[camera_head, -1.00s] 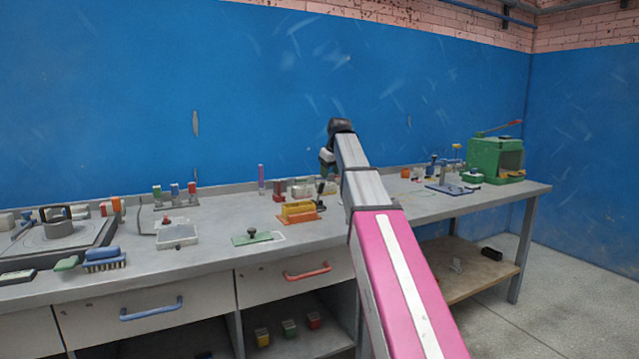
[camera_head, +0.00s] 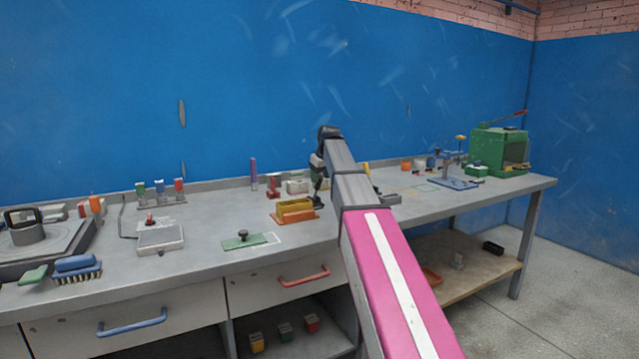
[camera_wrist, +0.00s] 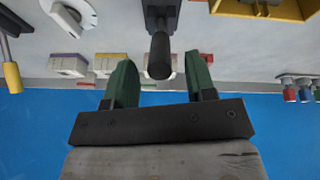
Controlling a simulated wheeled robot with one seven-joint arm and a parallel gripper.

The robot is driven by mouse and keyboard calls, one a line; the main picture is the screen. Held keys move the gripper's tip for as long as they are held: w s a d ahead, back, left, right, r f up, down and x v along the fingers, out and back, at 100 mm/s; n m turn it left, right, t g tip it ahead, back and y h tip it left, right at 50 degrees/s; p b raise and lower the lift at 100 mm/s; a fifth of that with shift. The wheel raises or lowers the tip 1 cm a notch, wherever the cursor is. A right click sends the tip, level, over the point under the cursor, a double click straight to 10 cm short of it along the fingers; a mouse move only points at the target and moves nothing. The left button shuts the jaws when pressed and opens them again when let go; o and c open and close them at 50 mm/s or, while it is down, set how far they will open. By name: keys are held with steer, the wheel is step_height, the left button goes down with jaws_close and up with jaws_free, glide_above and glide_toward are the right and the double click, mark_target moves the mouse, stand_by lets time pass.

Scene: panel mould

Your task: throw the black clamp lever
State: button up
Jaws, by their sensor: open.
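The black clamp lever (camera_wrist: 160,52) hangs into the wrist view from the top centre, its rounded end towards my gripper. My gripper (camera_wrist: 160,66) is open, with one green finger on each side of the lever's end in the picture. No contact shows, and I cannot tell whether the end is between the fingers in depth. In the head view my gripper (camera_head: 317,172) is small and dark, just behind the yellow mould (camera_head: 294,207) on its orange base. The lever also shows there as a thin dark upright (camera_head: 317,194), partly merged with the gripper.
The yellow mould's frame (camera_wrist: 268,9) is at the wrist view's top right. A red item (camera_head: 272,184) and a purple cylinder (camera_head: 254,172) stand behind the mould. A green plate with a black knob (camera_head: 243,240) lies in front. A green press (camera_head: 498,152) stands far right.

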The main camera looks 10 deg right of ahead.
mark_target(318, 187)
steer(key=shift+x, duration=1.6)
